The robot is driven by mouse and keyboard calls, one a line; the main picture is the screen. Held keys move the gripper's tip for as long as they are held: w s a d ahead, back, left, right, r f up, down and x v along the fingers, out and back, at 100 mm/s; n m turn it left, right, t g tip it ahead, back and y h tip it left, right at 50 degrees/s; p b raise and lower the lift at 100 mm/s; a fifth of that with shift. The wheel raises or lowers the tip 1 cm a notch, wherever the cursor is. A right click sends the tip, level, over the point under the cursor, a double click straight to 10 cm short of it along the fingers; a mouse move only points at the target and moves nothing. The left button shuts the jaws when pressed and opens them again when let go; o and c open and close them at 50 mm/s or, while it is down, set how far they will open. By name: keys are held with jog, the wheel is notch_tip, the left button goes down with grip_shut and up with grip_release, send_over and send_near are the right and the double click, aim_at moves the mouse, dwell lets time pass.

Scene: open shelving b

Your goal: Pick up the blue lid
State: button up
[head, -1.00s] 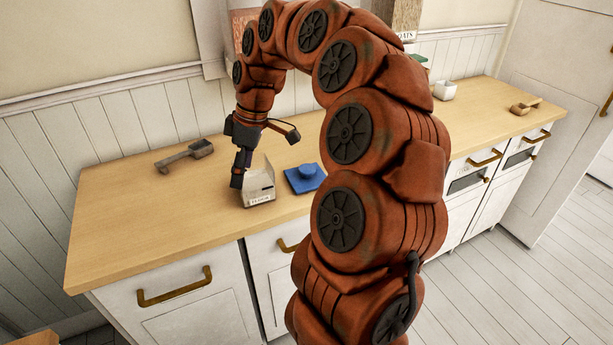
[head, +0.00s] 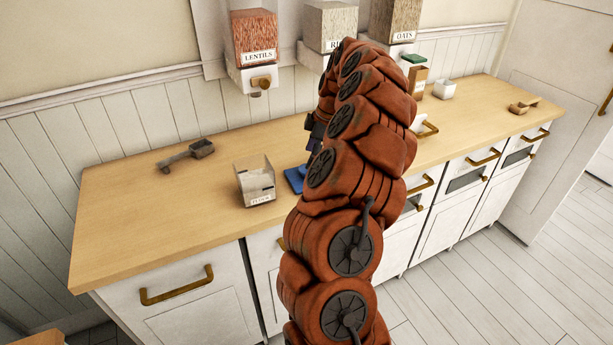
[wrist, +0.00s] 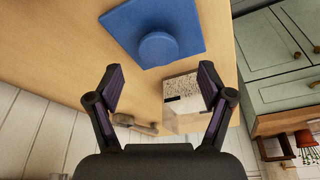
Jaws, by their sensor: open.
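The blue lid (wrist: 185,22) is a flat square with a round knob and lies on the wooden counter. The wrist view shows its knob ahead of and between the fingertips, apart from them. In the head view only a corner of the blue lid (head: 294,178) shows; my arm hides the rest. My gripper (wrist: 160,80) is open and empty, with its two fingers spread. In the head view my gripper (head: 312,135) is mostly hidden behind my arm.
An open whitish box labelled flour (head: 256,183) stands just left of the lid. A scoop (head: 187,155) lies farther left. Lentil (head: 255,40) and oats (head: 392,22) dispensers hang on the wall. A green-lidded box (head: 417,75) and a white container (head: 443,89) stand to the right.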

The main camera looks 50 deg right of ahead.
aim_at(296, 176)
jog(key=shift+p+x, duration=1.3)
jog(key=shift+x, duration=1.45)
jog(key=shift+d, duration=0.15)
jog(key=c, duration=1.3)
jog(key=shift+r, duration=0.1)
